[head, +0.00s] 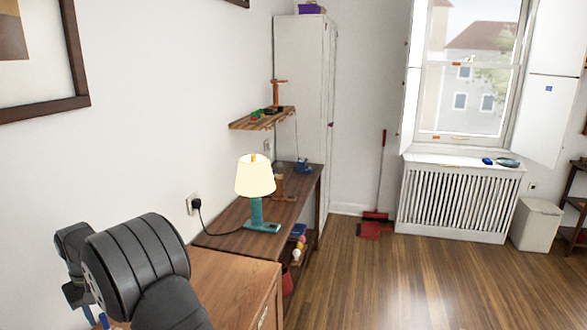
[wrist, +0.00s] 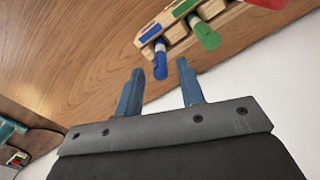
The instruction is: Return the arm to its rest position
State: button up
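In the wrist view my gripper (wrist: 160,70) shows two blue fingers with a clear gap between them. It is open. A blue marker (wrist: 160,58) appears between the fingertips, and I cannot tell how far beyond them it lies. It sits in a wooden holder (wrist: 175,34) beside a green marker (wrist: 204,32). In the head view my dark arm fills the lower left, close to the wall and over the wooden cabinet. My fingers cannot be made out clearly there.
A lit lamp (head: 257,200) with a teal base stands on the desk (head: 222,219) behind the wooden cabinet (head: 232,287). Its cord runs to a wall outlet (head: 194,204). A small shelf (head: 250,122) juts from the wall. The floor (head: 370,285) at right is open.

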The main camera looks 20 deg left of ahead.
aim_at(108, 328)
notch_tip(108, 328, up, 9)
notch_tip(108, 328, down, 12)
jog(key=shift+f, duration=0.1)
notch_tip(108, 328, up, 9)
jog(key=w+d+r, duration=0.1)
jog(key=d+r, duration=0.1)
jog(key=d, duration=0.7)
jog(key=d+r, duration=0.2)
jog(key=d, duration=0.7)
notch_tip(108, 328, down, 10)
jog(key=shift+f, duration=0.15)
jog(key=shift+w, duration=0.1)
